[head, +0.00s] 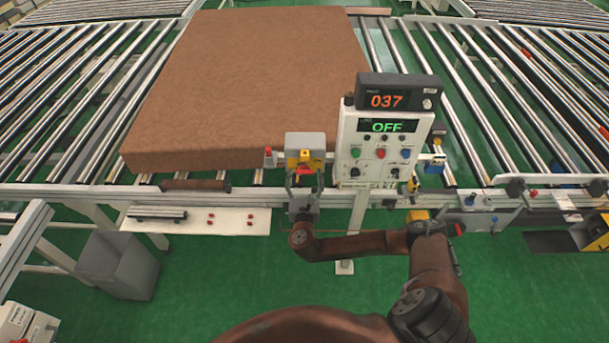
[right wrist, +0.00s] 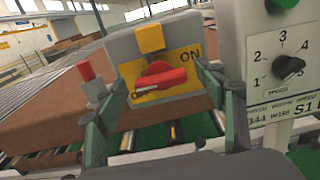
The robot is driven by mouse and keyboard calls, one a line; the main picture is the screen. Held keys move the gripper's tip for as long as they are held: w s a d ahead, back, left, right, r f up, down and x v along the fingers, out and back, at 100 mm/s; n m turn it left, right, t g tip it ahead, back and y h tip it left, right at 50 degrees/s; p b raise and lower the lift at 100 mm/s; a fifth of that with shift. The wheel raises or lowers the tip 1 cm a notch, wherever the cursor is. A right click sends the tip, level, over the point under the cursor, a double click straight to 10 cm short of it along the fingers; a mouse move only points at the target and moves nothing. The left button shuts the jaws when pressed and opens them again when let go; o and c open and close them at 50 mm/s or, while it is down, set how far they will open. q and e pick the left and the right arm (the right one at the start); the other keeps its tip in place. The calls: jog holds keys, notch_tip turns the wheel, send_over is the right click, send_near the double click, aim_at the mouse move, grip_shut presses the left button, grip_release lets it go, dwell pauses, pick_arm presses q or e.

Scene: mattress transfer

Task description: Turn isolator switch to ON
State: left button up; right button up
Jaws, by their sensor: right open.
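The isolator switch is a grey box (head: 305,141) with a yellow plate and a red handle, left of the control panel in the head view. In the right wrist view the red handle (right wrist: 161,79) lies nearly level, its right end slightly raised. The yellow plate (right wrist: 184,57) reads ON at upper right; the lower-left label is partly hidden by the handle. A yellow block (right wrist: 150,38) sits above the handle. My right gripper (head: 304,188) is open in front of the box, its fingers on either side of the handle; contact cannot be told. My left gripper is not in view.
The control panel (head: 347,150) stands close to the right, its display reading OFF, with a counter (head: 398,92) showing 037 above. A red-topped post (right wrist: 88,78) stands just left of the switch. A brown mattress (head: 245,85) lies on the rollers behind.

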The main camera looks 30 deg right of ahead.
jog(key=c, duration=1.2)
jog(key=shift+o, duration=0.2)
